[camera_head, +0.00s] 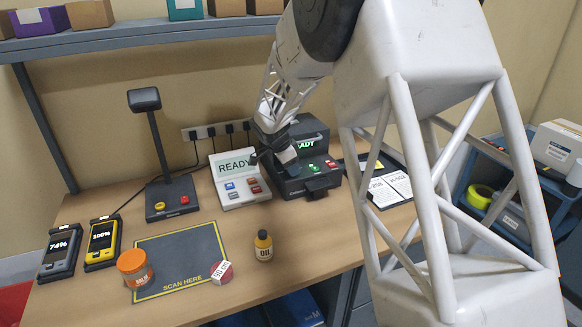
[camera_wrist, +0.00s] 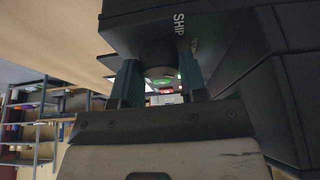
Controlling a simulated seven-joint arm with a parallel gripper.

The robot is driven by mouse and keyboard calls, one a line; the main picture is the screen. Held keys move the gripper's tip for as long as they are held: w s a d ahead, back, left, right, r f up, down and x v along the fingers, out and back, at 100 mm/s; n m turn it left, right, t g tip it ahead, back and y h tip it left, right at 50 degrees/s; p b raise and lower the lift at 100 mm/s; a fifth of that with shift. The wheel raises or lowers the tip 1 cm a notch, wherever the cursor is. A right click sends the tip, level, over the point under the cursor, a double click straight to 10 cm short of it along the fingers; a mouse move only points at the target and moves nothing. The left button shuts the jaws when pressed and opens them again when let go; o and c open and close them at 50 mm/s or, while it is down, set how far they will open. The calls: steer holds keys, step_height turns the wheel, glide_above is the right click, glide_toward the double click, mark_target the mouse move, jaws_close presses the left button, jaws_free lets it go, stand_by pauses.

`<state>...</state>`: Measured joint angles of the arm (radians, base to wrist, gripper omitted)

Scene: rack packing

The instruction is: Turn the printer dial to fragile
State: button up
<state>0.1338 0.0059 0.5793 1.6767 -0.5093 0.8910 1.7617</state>
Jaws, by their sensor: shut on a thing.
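The dark printer (camera_head: 312,180) stands at the back of the bench, with a green lit display and green and red buttons on it. In the wrist view its dark body (camera_wrist: 285,60) fills the top and right, with the label SHIP and a second, dim label beside it. My gripper (camera_wrist: 161,78) has its two fingers on either side of the round dark dial (camera_wrist: 158,58) and is shut on it. In the head view my gripper (camera_head: 270,152) is at the printer's left side, and the arm hides the dial. The dial's setting cannot be read.
A white device with a READY screen (camera_head: 233,166) stands close to the left. An orange jar (camera_head: 135,268), a small red-and-white box (camera_head: 222,272) and an OIL bottle (camera_head: 263,246) are on or near the scan mat (camera_head: 185,249). A scanner stand (camera_head: 170,197) and two handhelds are at left.

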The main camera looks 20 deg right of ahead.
steer(key=shift+n, duration=0.5)
steer(key=o, duration=0.9)
steer(key=shift+a+r, duration=0.1)
steer(key=shift+r, duration=0.05)
steer(key=shift+v, duration=3.7)
steer(key=shift+s, duration=0.15)
